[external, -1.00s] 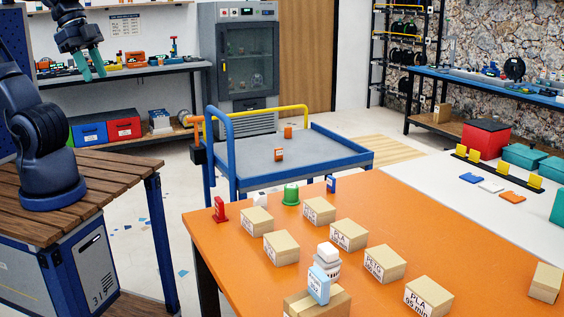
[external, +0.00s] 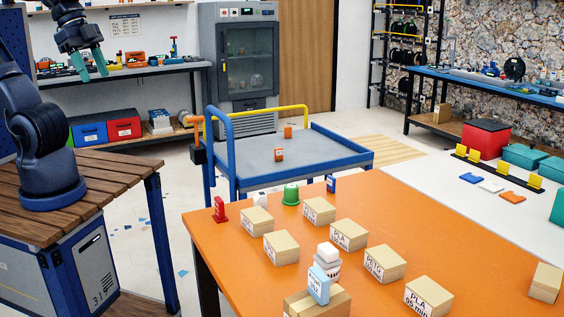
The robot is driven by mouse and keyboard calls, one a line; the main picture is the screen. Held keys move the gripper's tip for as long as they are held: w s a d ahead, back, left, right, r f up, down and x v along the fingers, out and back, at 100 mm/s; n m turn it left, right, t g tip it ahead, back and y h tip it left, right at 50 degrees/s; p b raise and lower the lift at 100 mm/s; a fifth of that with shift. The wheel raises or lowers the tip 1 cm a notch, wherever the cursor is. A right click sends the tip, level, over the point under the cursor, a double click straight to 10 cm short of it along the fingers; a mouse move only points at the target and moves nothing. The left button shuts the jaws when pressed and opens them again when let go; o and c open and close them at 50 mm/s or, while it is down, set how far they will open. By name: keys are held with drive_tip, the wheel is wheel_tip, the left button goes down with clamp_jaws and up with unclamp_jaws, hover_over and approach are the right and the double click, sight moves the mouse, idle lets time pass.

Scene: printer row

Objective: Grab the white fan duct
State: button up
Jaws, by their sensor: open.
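My gripper (external: 94,76) has teal fingers that point down. It is open and empty, high at the upper left, and looks far from the orange table. A small white piece (external: 261,200) stands near the far left edge of that table, beside a green round object (external: 291,194). It may be the white fan duct, but it is too small and partly hidden by a box for me to be sure. Another white piece (external: 327,252) sits near the middle of the table, behind a light blue box (external: 318,285). A flat white piece (external: 491,187) lies on the white table at right.
The orange table (external: 400,210) holds several tan labelled boxes (external: 281,248) and a red piece (external: 219,209). A blue-framed cart (external: 320,150) with small orange items stands behind it. Floor shows between this and the orange table.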

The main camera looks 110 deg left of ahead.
drive_tip(key=n+g, duration=0.5)
drive_tip(key=n, duration=0.3)
hover_over(261, 194)
wheel_tip(261, 194, down, 27)
drive_tip(key=f, duration=0.4)
drive_tip(key=a+f, duration=0.1)
drive_tip(key=shift+f, duration=0.4)
drive_tip(key=shift+d+f, duration=0.25)
drive_tip(key=shift+f, duration=1.1)
drive_tip(key=shift+d+f, duration=0.2)
drive_tip(key=shift+f, duration=1.1)
drive_tip(key=c, duration=0.8)
